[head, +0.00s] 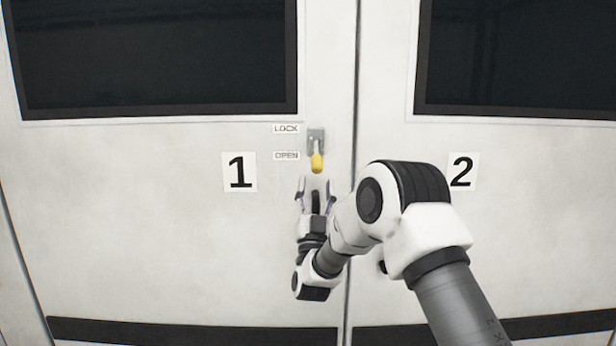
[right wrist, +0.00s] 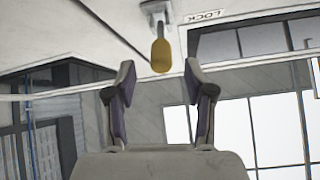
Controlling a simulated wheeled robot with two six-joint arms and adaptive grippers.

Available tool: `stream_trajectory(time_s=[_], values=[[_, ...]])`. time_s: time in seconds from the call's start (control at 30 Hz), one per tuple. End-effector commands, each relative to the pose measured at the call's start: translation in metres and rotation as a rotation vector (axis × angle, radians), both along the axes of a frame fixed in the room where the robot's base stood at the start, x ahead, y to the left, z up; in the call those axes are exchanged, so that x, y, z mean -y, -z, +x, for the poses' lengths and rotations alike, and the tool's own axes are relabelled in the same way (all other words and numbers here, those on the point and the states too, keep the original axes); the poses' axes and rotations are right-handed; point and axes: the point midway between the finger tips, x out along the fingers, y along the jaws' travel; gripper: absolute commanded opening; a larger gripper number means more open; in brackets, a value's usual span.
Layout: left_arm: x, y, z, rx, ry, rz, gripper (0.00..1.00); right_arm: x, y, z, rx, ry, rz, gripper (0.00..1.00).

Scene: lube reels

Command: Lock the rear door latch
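The door latch has a grey metal bracket (head: 316,137) and a yellow handle (head: 317,163) that hangs down, level with the OPEN label (head: 286,156). The LOCK label (head: 286,129) is above it. My right gripper (head: 315,184) is open just below the handle, fingers pointing up, with nothing between them. In the right wrist view the yellow handle (right wrist: 161,55) is ahead of the open fingertips (right wrist: 155,75), roughly centred between them and apart from both. My left gripper is not in view.
The latch is on white door 1 (head: 150,220), left of the vertical seam (head: 353,200). Door 2 (head: 560,230) is to the right, partly behind my right arm. Both have dark windows (head: 150,55) above. The door surface around the latch is flat and clear.

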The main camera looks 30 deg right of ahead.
Motion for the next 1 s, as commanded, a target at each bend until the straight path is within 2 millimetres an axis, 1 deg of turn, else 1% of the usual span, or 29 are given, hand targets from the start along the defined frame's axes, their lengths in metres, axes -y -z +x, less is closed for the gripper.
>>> stream_trajectory(time_s=[0.03,0.1,0.2,0.3,0.43,0.63,0.67,0.7,0.8,1.0], values=[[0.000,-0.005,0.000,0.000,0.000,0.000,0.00,0.004,-0.009,0.004,0.003,0.001,-0.001,0.54],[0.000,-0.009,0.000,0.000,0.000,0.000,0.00,0.009,-0.019,0.012,0.002,0.001,-0.002,0.54],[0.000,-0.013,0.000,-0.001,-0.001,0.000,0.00,0.017,-0.033,0.024,0.002,0.000,-0.001,0.54],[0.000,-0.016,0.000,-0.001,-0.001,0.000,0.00,0.024,-0.043,0.034,0.000,-0.001,-0.001,0.54],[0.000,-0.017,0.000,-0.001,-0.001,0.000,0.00,0.028,-0.048,0.040,-0.003,-0.002,-0.002,0.54],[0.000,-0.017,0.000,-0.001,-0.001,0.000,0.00,0.028,-0.047,0.040,-0.005,-0.002,-0.001,0.54],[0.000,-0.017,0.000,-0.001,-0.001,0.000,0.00,0.028,-0.047,0.040,-0.005,-0.002,-0.001,0.46],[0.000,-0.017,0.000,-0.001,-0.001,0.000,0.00,0.028,-0.047,0.040,-0.005,-0.002,-0.001,0.32],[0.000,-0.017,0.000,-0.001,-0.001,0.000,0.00,0.028,-0.047,0.040,-0.005,-0.002,-0.001,0.00],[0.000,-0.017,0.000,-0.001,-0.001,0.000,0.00,0.028,-0.048,0.040,-0.005,-0.002,0.000,0.00]])
